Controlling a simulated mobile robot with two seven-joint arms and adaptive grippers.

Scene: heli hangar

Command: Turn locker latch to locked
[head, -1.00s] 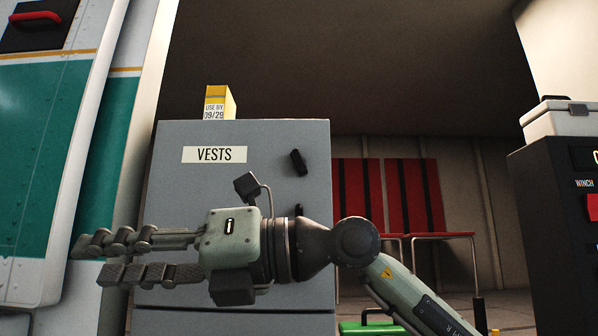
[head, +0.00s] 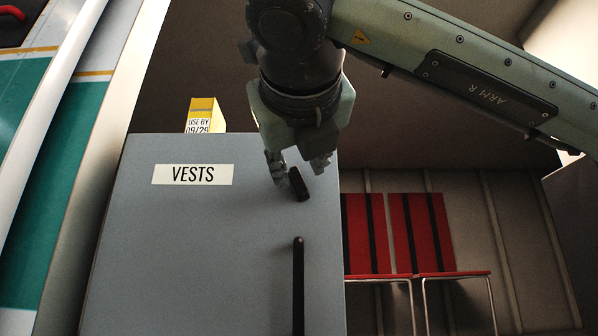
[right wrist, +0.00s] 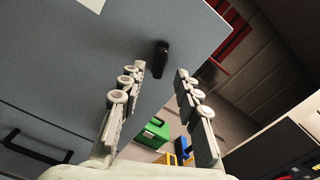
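The grey locker (head: 200,260) bears a white VESTS label (head: 193,174). Its latch (head: 299,184) is a short black bar near the door's upper right corner, tilted with its top to the left. The right gripper (head: 302,175) points down from above at the latch, fingers apart on either side of it in the picture. In the right wrist view the latch (right wrist: 161,60) shows between and beyond the open fingers (right wrist: 161,72); nothing is held, and I cannot see contact. The left gripper is not in view.
A long black vertical handle (head: 298,285) is on the door below the latch. A yellow box (head: 205,115) stands on the locker. Red chairs (head: 420,235) stand to the right. A green case (right wrist: 154,132) shows in the right wrist view.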

